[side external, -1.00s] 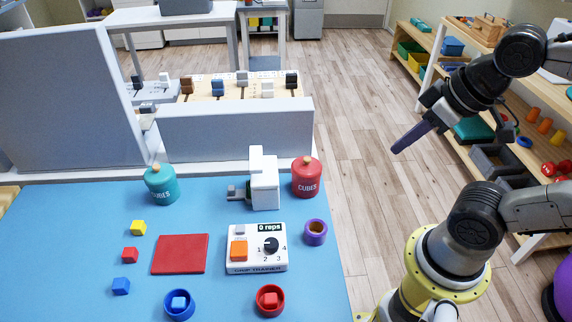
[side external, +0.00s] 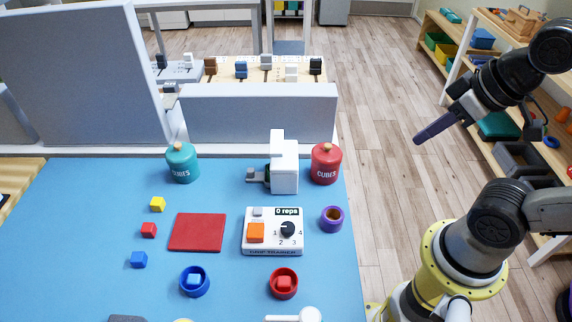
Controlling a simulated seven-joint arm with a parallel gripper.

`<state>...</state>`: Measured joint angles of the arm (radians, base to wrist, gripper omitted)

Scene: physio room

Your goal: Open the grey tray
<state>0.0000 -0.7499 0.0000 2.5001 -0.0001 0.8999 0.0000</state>
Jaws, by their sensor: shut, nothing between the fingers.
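No thing in view is clearly the grey tray. A grey edge of something (side external: 126,318) shows at the bottom left, mostly cut off by the frame, and I cannot tell what it is. My gripper (side external: 420,140) is at the right, off the blue table (side external: 90,215) and above the wooden floor. Its long dark fingers are together, point down and left, and hold nothing. It is well apart from everything on the table.
A teal jar (side external: 182,165), a grey-and-white device (side external: 284,168), a red jar (side external: 326,165) and a grip trainer (side external: 273,232) stand on the table. Tall (side external: 85,80) and low grey panels (side external: 255,117) stand behind. A red mat (side external: 197,232) lies among small cubes and cups.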

